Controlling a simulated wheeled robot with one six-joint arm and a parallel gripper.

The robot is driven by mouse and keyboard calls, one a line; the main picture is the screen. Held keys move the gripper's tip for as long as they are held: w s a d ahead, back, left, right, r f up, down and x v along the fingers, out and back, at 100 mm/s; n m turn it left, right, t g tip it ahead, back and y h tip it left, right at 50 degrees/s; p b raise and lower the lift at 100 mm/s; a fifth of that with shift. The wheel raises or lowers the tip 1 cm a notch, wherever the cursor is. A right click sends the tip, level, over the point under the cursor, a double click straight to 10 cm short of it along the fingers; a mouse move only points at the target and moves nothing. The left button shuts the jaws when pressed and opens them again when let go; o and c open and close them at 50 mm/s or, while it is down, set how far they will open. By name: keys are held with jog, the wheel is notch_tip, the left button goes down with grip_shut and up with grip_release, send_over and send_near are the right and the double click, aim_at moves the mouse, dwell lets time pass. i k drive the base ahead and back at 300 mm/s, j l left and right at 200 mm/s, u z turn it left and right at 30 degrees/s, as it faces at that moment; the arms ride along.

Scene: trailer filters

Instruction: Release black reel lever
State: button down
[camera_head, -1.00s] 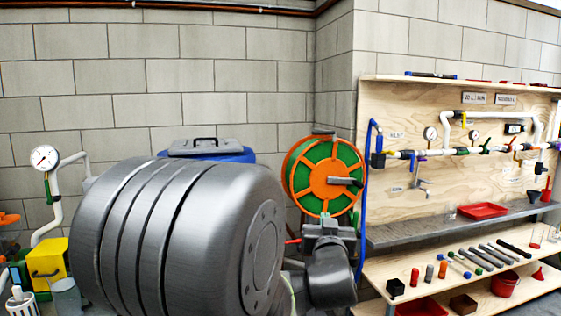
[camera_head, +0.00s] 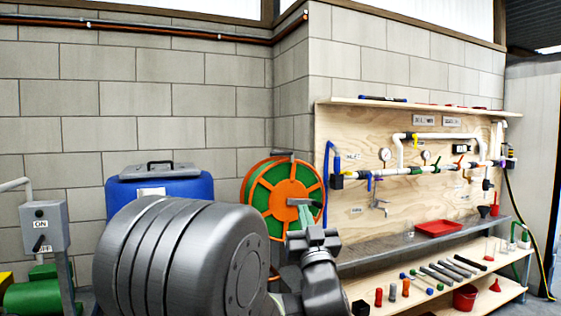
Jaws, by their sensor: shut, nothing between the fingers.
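The hose reel (camera_head: 262,200) is an orange spoked wheel with green hose showing between the spokes. My gripper (camera_head: 304,214) is shut and empty. In the picture it lies just below the lever, in front of the reel's lower right. I cannot tell whether it touches the lever. My large grey arm link hides what is behind it at lower centre, and my wrist covers part of the reel's lower edge.
A blue barrel (camera_head: 190,187) with a grey lid stands left of the reel. A switch box (camera_head: 40,226) is at far left. On the right, a plywood board (camera_head: 345,215) carries pipes, taps and a blue hose (camera_head: 326,178). Shelves (camera_head: 350,287) below hold tools and a red tray (camera_head: 438,228).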

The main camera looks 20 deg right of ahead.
aim_at(278, 153)
jog(key=i+l+u, duration=0.1)
jog(key=i+l, duration=0.15)
jog(key=i+l+u, duration=0.1)
jog(key=l, duration=0.35)
jog(key=i+l+u, duration=0.1)
jog(key=i+l, duration=0.2)
jog(key=i+l+u, duration=0.15)
jog(key=l, duration=0.35)
jog(key=i, duration=0.05)
